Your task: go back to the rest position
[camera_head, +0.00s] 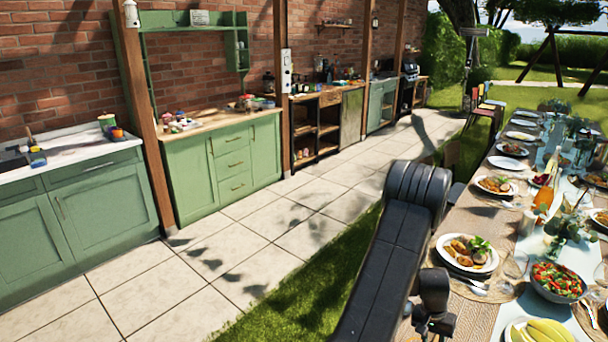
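My black arm reaches up from the bottom centre in the camera_head view and bends over at a thick joint. My gripper (434,324) hangs at the arm's lower right, beside the near left edge of the long dining table (459,217). It is small, dark and partly cut by the frame's bottom edge. I cannot tell whether its fingers are apart or together, and I see nothing clearly held in it.
The table carries a plate of food (467,253), a salad bowl (558,281), a plate of bananas (538,331) and an orange bottle (545,192). Green cabinets (222,165) line the brick wall at left. The paved path (215,246) between is clear, with grass beside it.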

